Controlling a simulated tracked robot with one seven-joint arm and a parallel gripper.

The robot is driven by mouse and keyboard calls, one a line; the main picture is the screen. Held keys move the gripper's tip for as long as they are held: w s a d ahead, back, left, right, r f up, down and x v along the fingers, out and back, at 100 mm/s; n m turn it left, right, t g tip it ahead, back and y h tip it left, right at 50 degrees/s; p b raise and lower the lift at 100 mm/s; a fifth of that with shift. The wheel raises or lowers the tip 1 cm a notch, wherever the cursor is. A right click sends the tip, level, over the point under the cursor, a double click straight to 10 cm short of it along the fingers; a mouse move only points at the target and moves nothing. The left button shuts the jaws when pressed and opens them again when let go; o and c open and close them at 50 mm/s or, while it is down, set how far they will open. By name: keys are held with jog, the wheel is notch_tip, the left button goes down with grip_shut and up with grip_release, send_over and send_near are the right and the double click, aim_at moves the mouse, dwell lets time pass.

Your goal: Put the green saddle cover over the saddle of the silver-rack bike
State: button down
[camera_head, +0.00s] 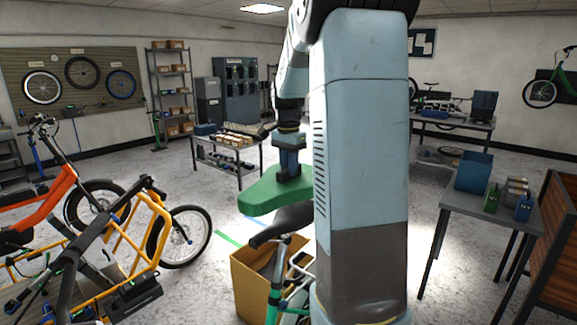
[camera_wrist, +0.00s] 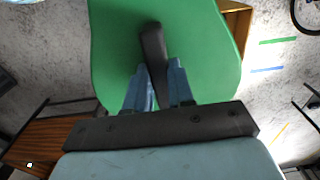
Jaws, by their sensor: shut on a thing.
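The green saddle cover (camera_head: 262,194) hangs level under my gripper (camera_head: 289,170) in the head view. It also fills the upper middle of the wrist view (camera_wrist: 205,45), where my gripper (camera_wrist: 155,85) is shut on a dark raised tab in the cover's middle. A black bike saddle (camera_head: 283,224) shows below and slightly right of the cover. A gap between cover and saddle is hard to judge. The saddle sits on a post of a bike with a green frame (camera_head: 291,300).
A cardboard-coloured box (camera_head: 252,287) stands by the bike. A yellow cargo bike (camera_head: 150,235) and an orange bike (camera_head: 45,190) are at left. A table (camera_head: 480,203) with a blue bin (camera_head: 474,171) is at right. A low shelf table (camera_head: 225,150) stands behind, with open floor before it.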

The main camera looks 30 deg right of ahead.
jog(key=shift+f, duration=0.15)
notch_tip(320, 180, down, 6)
jog(key=shift+f, duration=0.25)
dwell(1.2)
jog(key=shift+f, duration=0.15)
dwell(0.4)
jog(key=shift+f, duration=1.6)
dwell(1.0)
jog(key=c, duration=0.9)
grip_release()
